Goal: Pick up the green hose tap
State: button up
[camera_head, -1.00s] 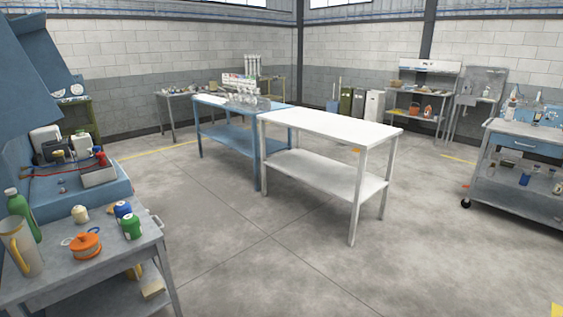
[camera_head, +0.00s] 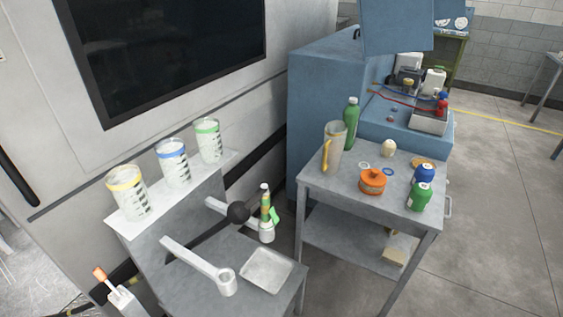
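A small upright item with green and orange bands and a pale top (camera_head: 265,208) stands at the back of the low grey table. It has a green piece on its right side and a pale round base. It may be the green hose tap, but it is too small to be sure. A dark ball (camera_head: 238,212) is just left of it. A green can (camera_head: 419,197) stands at the right of the grey bench, and a tall green bottle (camera_head: 350,122) stands at its back. My gripper is not in view.
The low grey table (camera_head: 225,245) also holds a pale long-handled tool (camera_head: 196,262) and a shallow tray (camera_head: 266,270). Three measuring jugs stand on a white ledge behind. The grey bench (camera_head: 330,187) with an orange pot (camera_head: 372,181) is close by. Floor at right is clear.

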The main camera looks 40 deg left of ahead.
aim_at(266, 223)
jog(key=i+u, duration=0.25)
jog(key=u, duration=0.25)
jog(key=i+l+u, duration=0.1)
jog(key=i+u, duration=0.15)
jog(key=u, duration=0.2)
jog(key=i+l+u, duration=0.15)
jog(key=u, duration=0.35)
jog(key=i+l+u, duration=0.2)
jog(key=u, duration=0.3)
jog(key=i+l+u, duration=0.25)
jog(key=l+u, duration=0.25)
jog(key=j+z, duration=0.25)
jog(key=z, duration=0.25)
jog(key=k+j+z, duration=0.15)
jog(key=z, duration=0.35)
jog(key=k+j+z, duration=0.15)
jog(key=z, duration=0.35)
